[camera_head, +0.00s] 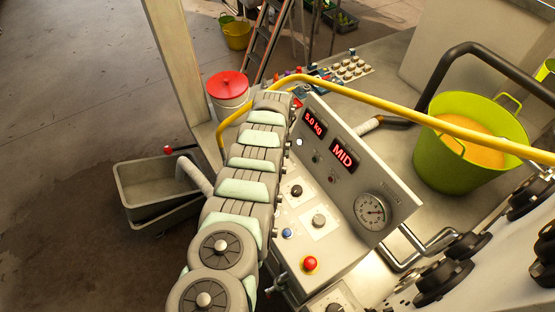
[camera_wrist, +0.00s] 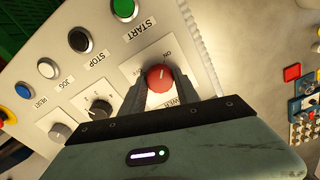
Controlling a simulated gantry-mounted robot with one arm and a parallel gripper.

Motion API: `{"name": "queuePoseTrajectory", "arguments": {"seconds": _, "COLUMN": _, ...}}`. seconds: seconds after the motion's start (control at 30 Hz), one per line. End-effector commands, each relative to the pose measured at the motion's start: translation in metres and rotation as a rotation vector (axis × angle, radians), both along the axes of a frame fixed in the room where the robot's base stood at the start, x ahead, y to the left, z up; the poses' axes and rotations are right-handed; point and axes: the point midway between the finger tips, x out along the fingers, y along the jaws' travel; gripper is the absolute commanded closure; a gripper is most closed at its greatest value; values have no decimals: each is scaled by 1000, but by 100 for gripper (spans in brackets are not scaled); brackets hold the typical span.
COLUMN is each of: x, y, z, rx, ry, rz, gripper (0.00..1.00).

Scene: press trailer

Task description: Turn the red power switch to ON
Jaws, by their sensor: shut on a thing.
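The red power switch (camera_wrist: 160,78) is a round red knob on the pale control panel (camera_wrist: 125,65) in the wrist view. An ON label sits just above it, and part of a POWER label shows beside my right finger. A small pale mark is on the knob's face, on the side towards ON; its exact angle is hard to read. My gripper (camera_wrist: 160,86) has one dark finger on each side of the knob and is shut on it. In the head view my arm hides the switch and my gripper.
A green START button (camera_wrist: 123,9), a black STOP button (camera_wrist: 80,39) and a selector knob (camera_wrist: 97,106) are close to my gripper. In the head view, a yellow rail (camera_head: 400,112) crosses above the panel, and a green bucket (camera_head: 452,165) stands to the right.

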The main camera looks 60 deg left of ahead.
Motion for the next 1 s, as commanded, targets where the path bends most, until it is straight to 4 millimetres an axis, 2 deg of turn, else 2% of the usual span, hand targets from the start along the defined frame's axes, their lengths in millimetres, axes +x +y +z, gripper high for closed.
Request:
{"name": "queuePoseTrajectory", "arguments": {"seconds": 0.3, "x": 0, "y": 0, "z": 0, "rx": 0, "ry": 1, "rz": -94, "gripper": 100}}
{"name": "queuePoseTrajectory", "arguments": {"seconds": 0.77, "x": 0, "y": 0, "z": 0, "rx": 0, "ry": 0, "rz": -106, "gripper": 100}}
{"name": "queuePoseTrajectory", "arguments": {"seconds": 0.8, "x": 0, "y": 0, "z": 0, "rx": 0, "ry": 0, "rz": -106, "gripper": 61}}
{"name": "queuePoseTrajectory", "arguments": {"seconds": 1.0, "x": 0, "y": 0, "z": 0, "rx": 0, "ry": 0, "rz": -105, "gripper": 45}}
